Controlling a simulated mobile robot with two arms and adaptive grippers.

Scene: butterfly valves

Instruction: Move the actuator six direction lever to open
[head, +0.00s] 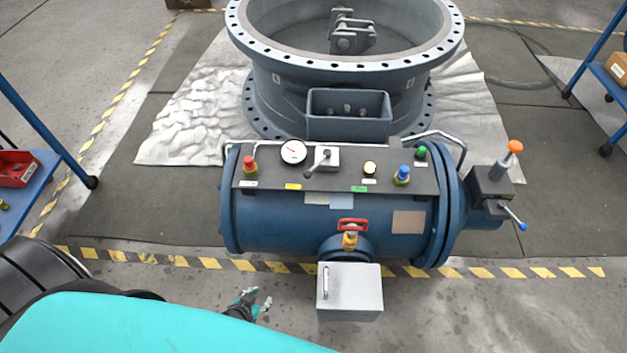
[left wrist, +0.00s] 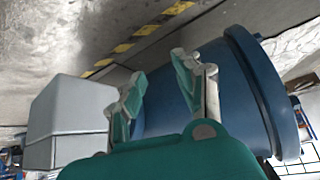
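The blue cylindrical actuator (head: 290,218) lies across the middle of the head view. On its dark top panel, a small lever with a black knob (head: 309,174) is tilted down-left on a pale block (head: 326,157). At the right end, a blue-tipped lever (head: 513,217) points down-right, and an orange-topped handle (head: 514,148) stands above it. I cannot tell which is the direction lever. My left gripper (head: 254,302) is in front of the actuator, apart from the levers. Its fingers are spread and empty in the left wrist view (left wrist: 163,88). My right gripper is out of view.
A large flanged valve (head: 345,75) stands behind the actuator. A grey box (head: 349,290) juts out at the front, right of my left gripper; it also shows in the left wrist view (left wrist: 65,120). A gauge (head: 293,152) and coloured buttons share the panel. Blue carts stand at both sides.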

